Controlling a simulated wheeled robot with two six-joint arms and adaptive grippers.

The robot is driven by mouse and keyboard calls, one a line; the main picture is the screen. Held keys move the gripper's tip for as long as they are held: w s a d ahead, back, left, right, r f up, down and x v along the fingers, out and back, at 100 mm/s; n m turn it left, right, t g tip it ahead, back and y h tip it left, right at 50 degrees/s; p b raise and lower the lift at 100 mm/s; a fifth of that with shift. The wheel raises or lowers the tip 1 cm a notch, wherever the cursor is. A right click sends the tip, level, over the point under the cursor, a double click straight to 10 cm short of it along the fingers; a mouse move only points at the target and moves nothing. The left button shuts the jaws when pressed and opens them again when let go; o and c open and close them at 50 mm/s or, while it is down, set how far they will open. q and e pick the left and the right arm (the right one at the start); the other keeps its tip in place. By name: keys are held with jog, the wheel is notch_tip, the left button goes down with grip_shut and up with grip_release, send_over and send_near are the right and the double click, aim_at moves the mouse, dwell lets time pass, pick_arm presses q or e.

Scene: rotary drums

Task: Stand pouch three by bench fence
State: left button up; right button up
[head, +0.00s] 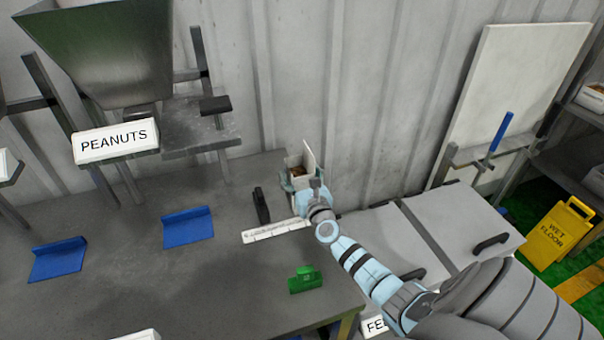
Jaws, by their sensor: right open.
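A small white pouch (306,157) with an open top and brown contents stands upright near the back right edge of the bench (240,285). My right gripper (300,184) is at the pouch with its fingers open, close to its sides; I cannot tell whether they touch it. The gripper hides the lower part of the pouch. A short black upright piece (261,206) stands on the bench just left of the pouch; I cannot tell whether it is the fence. A white marked strip (275,231) lies in front of it. My left gripper is not in view.
Two blue pieces (187,227) (58,259) and a green clip-like object (304,280) lie on the bench. A hopper (100,50) labelled PEANUTS hangs at the back left. Grey lidded bins (465,220) stand right of the bench. A yellow wet-floor sign (560,235) stands farther right.

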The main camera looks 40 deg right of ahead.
jog(key=shift+s+a+r, duration=0.15)
jog(key=shift+s, duration=0.2)
jog(key=p+v, duration=0.1)
jog(key=v, duration=1)
jog(key=shift+p, duration=0.3)
jog(key=shift+s, duration=0.15)
